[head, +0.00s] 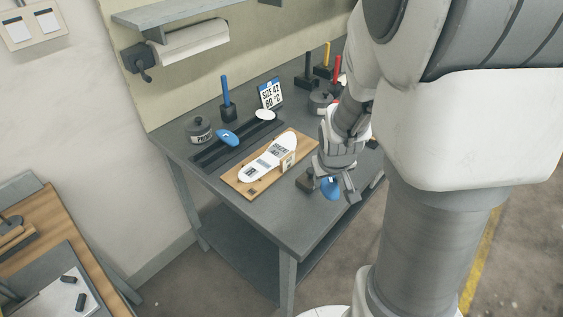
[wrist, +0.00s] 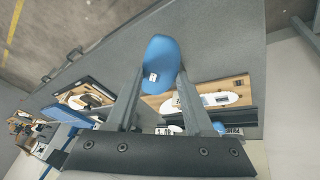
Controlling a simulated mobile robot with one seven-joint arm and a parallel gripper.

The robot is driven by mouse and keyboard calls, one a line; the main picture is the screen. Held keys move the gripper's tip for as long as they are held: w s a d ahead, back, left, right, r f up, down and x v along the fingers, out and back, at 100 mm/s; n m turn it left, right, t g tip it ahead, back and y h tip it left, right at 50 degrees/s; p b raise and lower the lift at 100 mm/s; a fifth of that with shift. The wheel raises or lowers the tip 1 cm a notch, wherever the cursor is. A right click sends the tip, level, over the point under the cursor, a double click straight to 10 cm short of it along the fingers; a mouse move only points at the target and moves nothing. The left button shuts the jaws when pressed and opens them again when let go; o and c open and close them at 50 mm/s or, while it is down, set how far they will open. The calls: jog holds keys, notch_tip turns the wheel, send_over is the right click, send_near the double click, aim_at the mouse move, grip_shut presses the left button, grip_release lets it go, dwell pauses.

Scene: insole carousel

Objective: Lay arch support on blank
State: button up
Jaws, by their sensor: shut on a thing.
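My gripper (head: 337,186) is shut on a blue arch support (wrist: 160,64) with a small white label. The support also shows in the head view (head: 329,188), partly hidden by the fingers. It is held off the right side of the bench board. The white blank (head: 267,159), shaped like an insole with dark printed marks, lies on a wooden board (head: 241,183) on the grey bench. In the wrist view the blank (wrist: 205,101) shows beyond the right finger, apart from the held support.
A dark slotted rack (head: 207,157) behind the board holds another blue piece (head: 228,138) and a white oval pad (head: 265,115). A round primer tin (head: 199,130), a blue-handled tool (head: 226,97) and a size sign (head: 270,94) stand behind. The bench front (head: 290,215) is clear.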

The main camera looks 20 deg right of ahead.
send_over(286, 200)
jog(key=f, duration=0.6)
jog(key=shift+s+a+f, duration=0.2)
jog(key=shift+s, duration=0.2)
jog(key=shift+f+b, duration=0.7)
jog(key=shift+f, duration=1.3)
jog(key=shift+s+f+b, duration=0.1)
jog(key=shift+f+b, duration=0.25)
jog(key=shift+b, duration=0.05)
jog(key=o, duration=1)
jog(key=shift+s, duration=0.1)
